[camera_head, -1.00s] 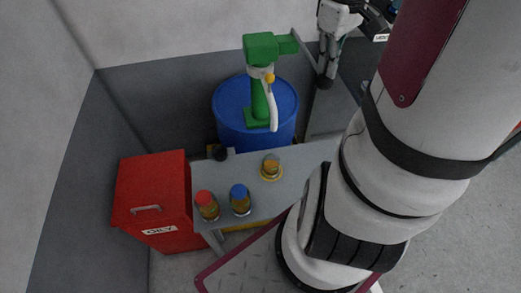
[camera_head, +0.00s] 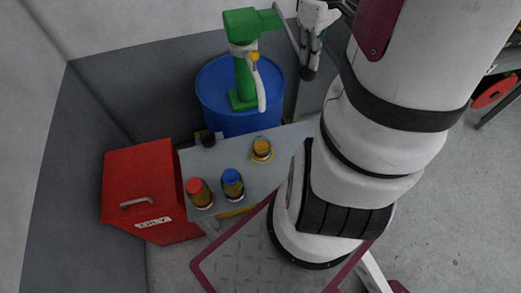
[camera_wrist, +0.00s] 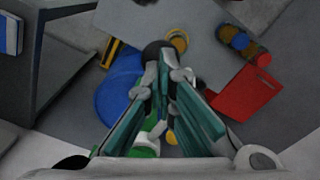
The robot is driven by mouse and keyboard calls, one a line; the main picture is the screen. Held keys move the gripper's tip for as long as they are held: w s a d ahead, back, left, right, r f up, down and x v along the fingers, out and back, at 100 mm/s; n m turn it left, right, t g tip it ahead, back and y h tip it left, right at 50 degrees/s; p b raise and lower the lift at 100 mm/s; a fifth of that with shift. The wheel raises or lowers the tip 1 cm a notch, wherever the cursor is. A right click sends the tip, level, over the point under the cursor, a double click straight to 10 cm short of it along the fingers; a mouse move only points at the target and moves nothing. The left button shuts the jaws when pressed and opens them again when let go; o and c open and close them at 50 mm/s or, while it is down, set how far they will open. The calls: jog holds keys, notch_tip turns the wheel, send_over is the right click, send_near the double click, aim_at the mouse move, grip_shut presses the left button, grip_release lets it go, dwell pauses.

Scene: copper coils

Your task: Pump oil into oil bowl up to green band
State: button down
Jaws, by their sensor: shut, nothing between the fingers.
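A green pump (camera_head: 244,75) stands on a blue drum (camera_head: 212,95) against the back wall. A green arm sticks out right from its top, and a pale curved piece (camera_head: 262,88) with a yellow part hangs down its front. A small amber bowl (camera_head: 262,149) sits on the grey bench in front of the drum; it also shows in the wrist view (camera_wrist: 178,41). I cannot make out a green band or the oil level. My gripper (camera_head: 308,73) is shut and empty, right of the pump and apart from it. In the wrist view its fingertips (camera_wrist: 158,50) meet.
A red-topped jar (camera_head: 199,193) and a blue-topped jar (camera_head: 232,184) stand at the front of the bench (camera_head: 255,178). A red bin (camera_head: 140,185) labelled OILY is at left. Open floor lies at right.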

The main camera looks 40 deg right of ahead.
jog(key=shift+f, duration=0.6)
jog(key=shift+r, duration=0.1)
notch_tip(320, 180, up, 2)
jog(key=shift+r+p, duration=0.1)
jog(key=shift+p, duration=0.6)
notch_tip(320, 180, up, 17)
jog(key=w+p, duration=0.1)
jog(key=p, duration=0.9)
jog(key=shift+w+d, duration=0.3)
jog(key=shift+d, duration=0.1)
